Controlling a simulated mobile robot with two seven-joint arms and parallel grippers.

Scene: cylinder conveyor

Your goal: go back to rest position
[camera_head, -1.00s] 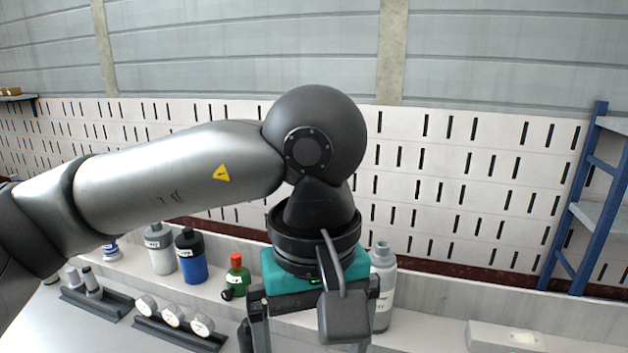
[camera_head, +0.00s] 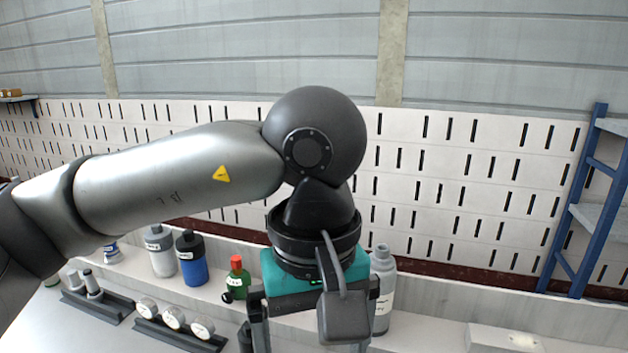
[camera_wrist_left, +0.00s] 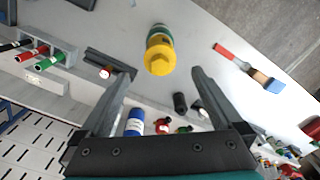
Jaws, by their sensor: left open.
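My left arm comes in from the left in the head view and bends down at the wrist. My left gripper (camera_head: 312,335) points down over the workbench, and its fingertips are cut off by the lower edge. In the left wrist view the left gripper (camera_wrist_left: 160,85) has its two fingers wide apart with nothing between them. A yellow cylinder (camera_wrist_left: 159,58) with a green part stands on the bench beyond the fingertips, apart from them. My right gripper is not in either view.
A grey bottle (camera_head: 382,290) stands close behind the left gripper. A blue bottle (camera_head: 191,260), a white bottle (camera_head: 160,251) and a green bottle with red cap (camera_head: 237,278) stand along the back. Black racks (camera_head: 180,333) hold round parts. A brush (camera_wrist_left: 249,70) lies on the bench.

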